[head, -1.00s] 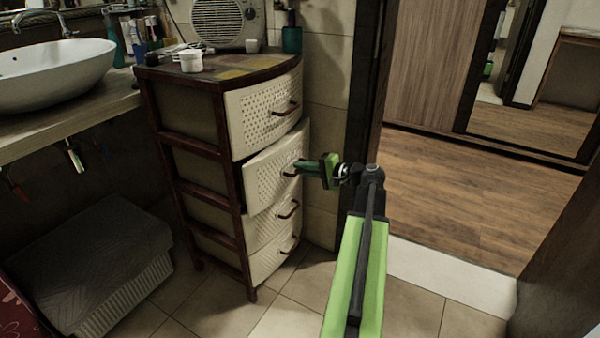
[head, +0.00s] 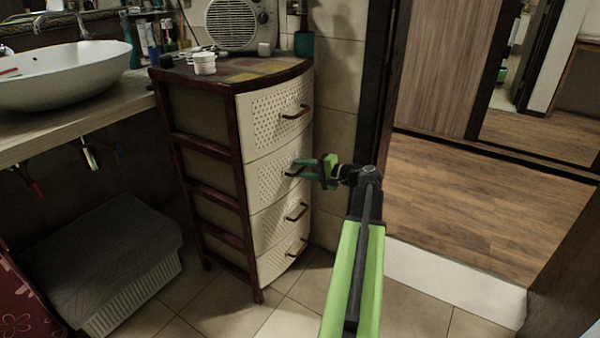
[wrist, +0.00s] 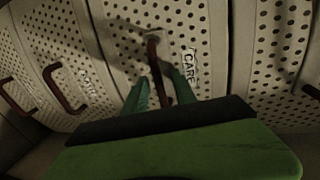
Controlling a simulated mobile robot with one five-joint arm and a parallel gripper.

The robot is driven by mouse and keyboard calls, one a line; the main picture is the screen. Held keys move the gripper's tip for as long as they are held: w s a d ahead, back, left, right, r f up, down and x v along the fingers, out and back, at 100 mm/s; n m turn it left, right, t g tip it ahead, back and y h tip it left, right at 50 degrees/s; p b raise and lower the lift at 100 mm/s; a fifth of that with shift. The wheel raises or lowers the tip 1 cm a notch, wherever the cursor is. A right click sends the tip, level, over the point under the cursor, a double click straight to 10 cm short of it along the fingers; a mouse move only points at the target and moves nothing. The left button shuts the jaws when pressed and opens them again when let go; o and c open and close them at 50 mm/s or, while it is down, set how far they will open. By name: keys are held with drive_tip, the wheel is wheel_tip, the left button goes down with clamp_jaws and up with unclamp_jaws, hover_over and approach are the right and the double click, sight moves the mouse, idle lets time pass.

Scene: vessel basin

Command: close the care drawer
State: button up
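The care drawer (head: 270,182) is the second from the top in the cream drawer unit. Its perforated front now looks about flush with the fronts above and below. In the wrist view its front (wrist: 205,30) carries a "CARE" label (wrist: 190,68) beside its dark red-brown handle (wrist: 154,55). My gripper (head: 298,167) is at this handle. In the wrist view its two green fingers (wrist: 160,85) stand apart, one on each side of the handle, with the handle's lower end between them. Whether the fingers touch the handle or the front is hard to tell.
The top drawer (head: 275,112) and the lower drawers (head: 278,222) look shut. A radio (head: 235,22) and a white jar (head: 204,63) stand on the unit. A dark door frame (head: 378,90) is close on the right. A lidded basket (head: 100,260) stands at left.

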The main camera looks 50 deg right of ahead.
drive_tip(key=p+v, duration=0.3)
drive_tip(key=v, duration=1.4)
drive_tip(key=shift+s, duration=0.2)
drive_tip(key=shift+a, duration=0.1)
